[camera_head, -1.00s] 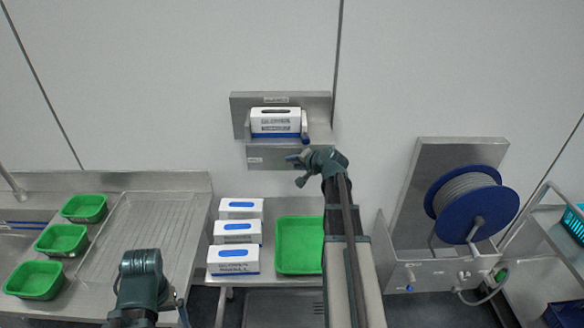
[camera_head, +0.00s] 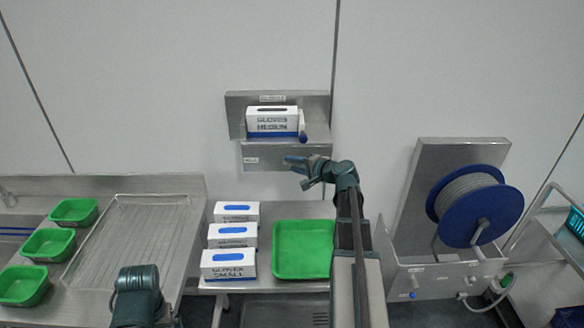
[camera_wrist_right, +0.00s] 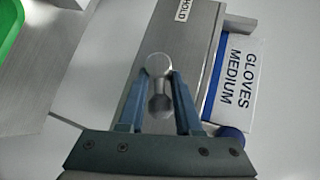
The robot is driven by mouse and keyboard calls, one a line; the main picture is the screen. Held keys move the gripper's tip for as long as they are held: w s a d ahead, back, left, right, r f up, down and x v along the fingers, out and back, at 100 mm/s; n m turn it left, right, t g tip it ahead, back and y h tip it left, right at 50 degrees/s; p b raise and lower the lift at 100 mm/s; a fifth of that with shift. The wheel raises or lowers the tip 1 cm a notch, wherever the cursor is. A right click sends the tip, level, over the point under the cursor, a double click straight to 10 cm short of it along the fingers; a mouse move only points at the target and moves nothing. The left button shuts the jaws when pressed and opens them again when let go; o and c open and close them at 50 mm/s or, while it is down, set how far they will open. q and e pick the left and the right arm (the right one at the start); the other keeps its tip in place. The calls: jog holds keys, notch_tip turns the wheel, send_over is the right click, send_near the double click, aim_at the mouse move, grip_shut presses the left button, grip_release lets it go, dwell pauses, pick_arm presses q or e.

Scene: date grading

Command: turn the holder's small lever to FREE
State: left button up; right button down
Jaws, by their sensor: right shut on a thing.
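The steel holder (camera_head: 285,156) is fixed to the wall in the head view, with a white and blue GLOVES MEDIUM box (camera_head: 272,118) in it. The box also shows at the right of the right wrist view (camera_wrist_right: 238,75). A small grey lever (camera_wrist_right: 158,66) with a round end stands between my right fingers in that view. My right gripper (camera_head: 290,164) is at the holder's lower front, shut on the lever (camera_wrist_right: 158,98). A HOLD label (camera_wrist_right: 183,10) is on the holder. My left gripper (camera_head: 138,300) is low at the left; its fingers are hidden.
A blue-ended arm (camera_head: 303,136) is at the holder's right side. Below are several glove boxes (camera_head: 232,235), a green tray (camera_head: 303,272) and green tubs (camera_head: 50,243). A blue hose reel (camera_head: 510,207) stands at right. The wall around the holder is clear.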

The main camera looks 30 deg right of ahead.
jog(key=shift+s+a+f+m+t+y+b, duration=0.15)
jog(key=shift+f+m+t+y+b, duration=0.15)
jog(key=shift+b, duration=0.6)
jog(key=shift+s+d+f+m+t+y+b, duration=0.1)
jog(key=shift+f+m+t+y+b, duration=0.15)
jog(key=shift+b, duration=0.65)
jog(key=shift+m+t, duration=0.25)
jog(key=shift+b, duration=0.3)
jog(key=shift+a+r, duration=0.1)
jog(key=c, duration=0.8)
grip_release()
jog(key=shift+w, duration=0.1)
jog(key=shift+c, duration=0.2)
jog(key=shift+o, duration=0.3)
jog(key=shift+w, duration=0.1)
jog(key=shift+s+d+r, duration=0.1)
jog(key=shift+s+d, duration=0.15)
jog(key=shift+s, duration=0.3)
jog(key=p+v, duration=0.2)
jog(key=v, duration=1)
jog(key=shift+s, duration=0.3)
jog(key=shift+d, duration=0.1)
